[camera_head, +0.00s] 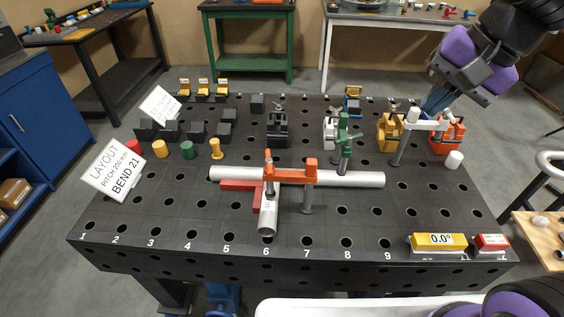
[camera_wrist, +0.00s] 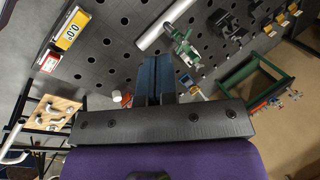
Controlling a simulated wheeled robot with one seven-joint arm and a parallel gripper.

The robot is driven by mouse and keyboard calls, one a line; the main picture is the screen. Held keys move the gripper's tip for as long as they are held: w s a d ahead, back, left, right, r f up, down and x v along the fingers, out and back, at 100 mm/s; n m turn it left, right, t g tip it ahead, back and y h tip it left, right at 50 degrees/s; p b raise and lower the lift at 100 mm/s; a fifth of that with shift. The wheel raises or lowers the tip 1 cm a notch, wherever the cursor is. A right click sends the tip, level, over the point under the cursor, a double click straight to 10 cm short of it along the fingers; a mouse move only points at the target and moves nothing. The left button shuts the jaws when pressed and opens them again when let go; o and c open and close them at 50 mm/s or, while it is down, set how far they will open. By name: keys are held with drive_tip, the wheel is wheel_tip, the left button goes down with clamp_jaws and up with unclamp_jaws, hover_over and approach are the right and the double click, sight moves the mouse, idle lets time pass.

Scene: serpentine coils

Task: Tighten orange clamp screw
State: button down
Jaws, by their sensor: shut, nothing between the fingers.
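An orange clamp (camera_head: 290,176) reaches across the long white tube (camera_head: 345,179) at the middle of the perforated table. Its upright orange screw (camera_head: 268,162) stands at the arm's left end, above where the short tube (camera_head: 268,217) meets the long one. Its dark post (camera_head: 307,200) stands on the table. My gripper (camera_head: 428,107) is at the right rear, well away from the clamp, over the area of the yellow and orange blocks. Its blue fingers (camera_wrist: 165,62) are shut together and empty in the wrist view. The orange clamp is not discernible in the wrist view.
A green clamp (camera_head: 344,142) stands behind the long tube; it also shows in the wrist view (camera_wrist: 181,42). A white clamp (camera_head: 412,119), yellow block (camera_head: 391,132) and orange block (camera_head: 447,137) stand at right. A yellow 0.0° display (camera_head: 439,240) sits front right.

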drive_tip(key=w+a+f+m+g+y, duration=0.2)
drive_tip(key=w+a+f+m, duration=0.3)
drive_tip(key=w+a+f, duration=0.15)
drive_tip(key=m+g+y, duration=0.1)
drive_tip(key=m+y, duration=0.1)
drive_tip(key=m, duration=0.4)
approach(269, 164)
wheel_tip(269, 164, down, 6)
drive_tip(key=s, duration=0.1)
drive_tip(key=a, duration=0.3)
drive_tip(key=shift+s+a+f, duration=0.15)
drive_tip(key=shift+s+f, duration=0.1)
drive_tip(key=shift+s, duration=0.15)
